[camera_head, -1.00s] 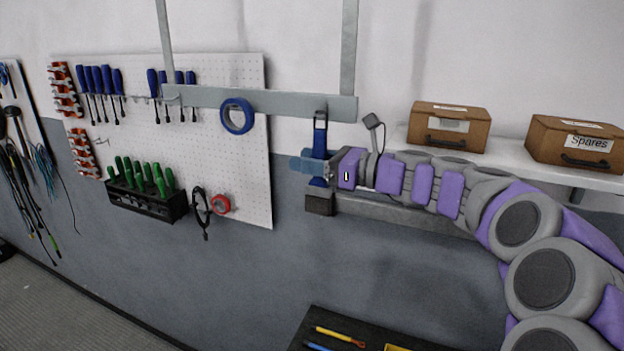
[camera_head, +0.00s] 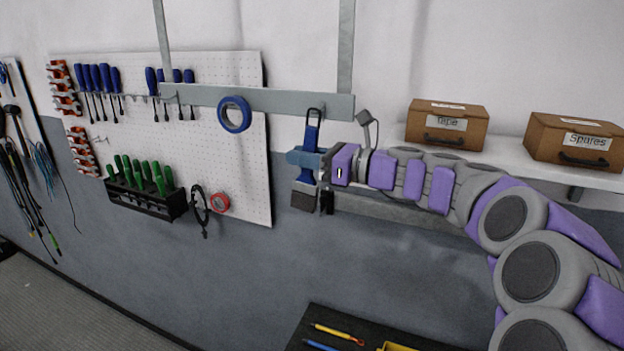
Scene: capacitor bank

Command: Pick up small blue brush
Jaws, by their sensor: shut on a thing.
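The small blue brush (camera_head: 311,137) has a blue handle with a dark loop at its top and a dark grey bristle block (camera_head: 303,198) at its lower end. It hangs roughly upright, tilted a little, just below and in front of the grey metal rail (camera_head: 275,102). My gripper (camera_head: 309,163) comes in from the right and is shut on the brush's handle, about midway along it. The fingers partly cover the handle. I cannot tell whether the loop is still on a hook.
A roll of blue tape (camera_head: 234,114) hangs on the rail to the left. A white pegboard (camera_head: 225,165) with tools is behind it. Two cardboard boxes (camera_head: 447,125) stand on the white shelf (camera_head: 508,153) at right. A dark tool tray (camera_head: 318,318) is below.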

